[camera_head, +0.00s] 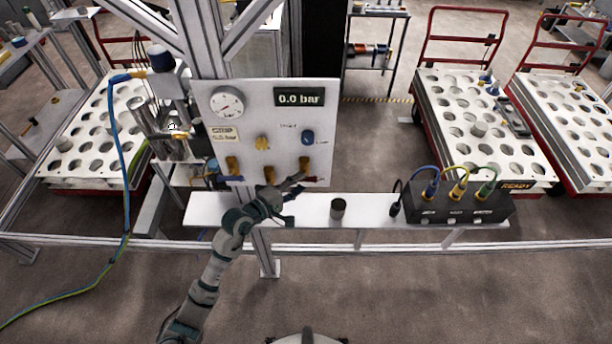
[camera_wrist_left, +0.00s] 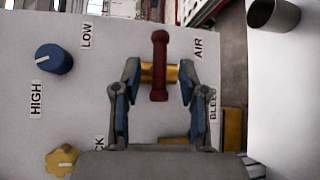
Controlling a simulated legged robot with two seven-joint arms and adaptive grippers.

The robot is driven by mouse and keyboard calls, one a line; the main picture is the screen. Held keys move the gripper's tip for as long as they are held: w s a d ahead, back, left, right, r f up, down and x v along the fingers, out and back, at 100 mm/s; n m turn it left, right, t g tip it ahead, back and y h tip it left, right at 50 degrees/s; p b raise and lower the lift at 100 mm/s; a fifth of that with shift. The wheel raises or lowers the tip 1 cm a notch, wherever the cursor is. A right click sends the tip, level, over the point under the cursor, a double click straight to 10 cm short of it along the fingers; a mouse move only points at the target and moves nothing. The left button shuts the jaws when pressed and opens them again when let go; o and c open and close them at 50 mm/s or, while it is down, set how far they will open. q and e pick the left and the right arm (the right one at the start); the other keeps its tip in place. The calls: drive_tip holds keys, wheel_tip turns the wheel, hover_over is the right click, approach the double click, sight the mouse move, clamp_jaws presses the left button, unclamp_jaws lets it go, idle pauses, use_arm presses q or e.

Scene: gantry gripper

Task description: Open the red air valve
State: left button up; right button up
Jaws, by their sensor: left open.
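The red air valve handle (camera_wrist_left: 159,65) stands lengthwise in the left wrist view, on a brass fitting (camera_wrist_left: 147,73) beside the "AIR" label. My left gripper (camera_wrist_left: 158,75) is open, with one finger on each side of the handle. I cannot tell whether either finger touches it. In the head view my left gripper (camera_head: 293,186) is at the lower right of the white control panel (camera_head: 275,108), partly hiding the valve; a bit of red (camera_head: 311,179) shows past it. My right gripper is not in view.
The panel has a dial gauge (camera_head: 226,102), a display (camera_head: 299,97) reading 0.0 bar, a yellow knob (camera_head: 263,143) and a blue knob (camera_head: 307,137). Below is a white shelf (camera_head: 370,212) with a dark cylinder (camera_head: 338,208) and a black connector box (camera_head: 458,207).

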use_arm(q)
drive_tip(key=x, duration=0.2)
drive_tip(key=shift+w+d, duration=0.2)
drive_tip(key=shift+w, duration=0.05)
drive_tip(key=shift+w+d+f, duration=0.1)
drive_tip(key=shift+w+f, duration=0.05)
drive_tip(key=shift+w, duration=0.2)
clamp_jaws()
